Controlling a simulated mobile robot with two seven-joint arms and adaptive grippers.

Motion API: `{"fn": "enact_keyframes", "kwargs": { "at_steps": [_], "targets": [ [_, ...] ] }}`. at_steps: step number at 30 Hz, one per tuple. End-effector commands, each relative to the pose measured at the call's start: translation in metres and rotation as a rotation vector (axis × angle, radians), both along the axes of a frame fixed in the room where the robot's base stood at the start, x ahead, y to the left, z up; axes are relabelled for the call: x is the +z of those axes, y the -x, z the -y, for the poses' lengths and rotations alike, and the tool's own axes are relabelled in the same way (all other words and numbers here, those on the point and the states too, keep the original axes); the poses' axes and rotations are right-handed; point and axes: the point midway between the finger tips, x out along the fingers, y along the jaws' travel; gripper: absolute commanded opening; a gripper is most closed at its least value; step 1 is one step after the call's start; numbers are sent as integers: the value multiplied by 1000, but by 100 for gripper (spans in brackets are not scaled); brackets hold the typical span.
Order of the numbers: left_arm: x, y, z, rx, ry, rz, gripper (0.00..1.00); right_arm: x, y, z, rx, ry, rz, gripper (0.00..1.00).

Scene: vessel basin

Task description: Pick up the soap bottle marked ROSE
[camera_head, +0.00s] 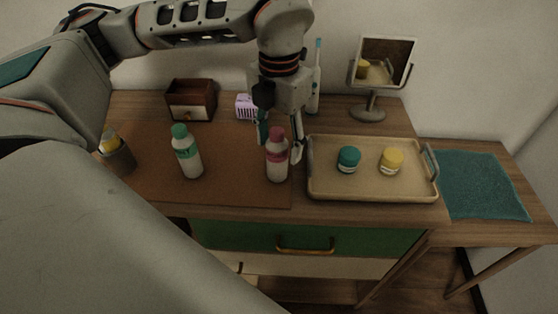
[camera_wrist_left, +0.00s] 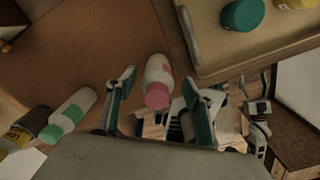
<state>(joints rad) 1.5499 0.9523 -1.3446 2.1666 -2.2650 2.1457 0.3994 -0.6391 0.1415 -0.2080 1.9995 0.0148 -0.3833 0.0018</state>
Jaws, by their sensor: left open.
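A bottle with a pink cap and pink label (camera_head: 277,165) stands upright on the brown mat, just left of the tray; its lettering is too small to read. A similar bottle with a green cap and green label (camera_head: 189,158) stands further left. My left gripper (camera_head: 280,142) points down at the pink-capped bottle, with its fingers open. In the left wrist view the pink-capped bottle (camera_wrist_left: 157,92) shows between the two fingers of my left gripper (camera_wrist_left: 158,76). I cannot tell whether either finger touches it. My right gripper is not in view.
A tan tray (camera_head: 370,194) with a green jar (camera_head: 349,159) and a yellow-lidded jar (camera_head: 391,161) stands close on the right. Behind are a wooden box (camera_head: 190,100), a purple basket (camera_head: 244,107) and a mirror (camera_head: 383,62). A teal cloth (camera_head: 482,185) lies far right.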

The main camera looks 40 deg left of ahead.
Motion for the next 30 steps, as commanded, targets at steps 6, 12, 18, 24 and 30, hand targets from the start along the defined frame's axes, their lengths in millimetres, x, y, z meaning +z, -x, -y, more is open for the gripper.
{"fn": "enact_keyframes", "kwargs": {
  "at_steps": [6, 12, 18, 24, 30],
  "targets": [
    [-22, 1, -1, 1, 0, -2, 52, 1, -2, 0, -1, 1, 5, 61],
    [-51, 5, -2, 0, 0, -3, 52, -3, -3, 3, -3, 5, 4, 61],
    [-68, 4, -2, 0, 0, 0, 52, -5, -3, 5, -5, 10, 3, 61],
    [-68, 4, -2, 1, 0, 1, 52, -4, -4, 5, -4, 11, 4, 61],
    [-68, 4, -2, 1, 0, 1, 8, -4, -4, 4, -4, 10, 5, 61]
  ]
}}
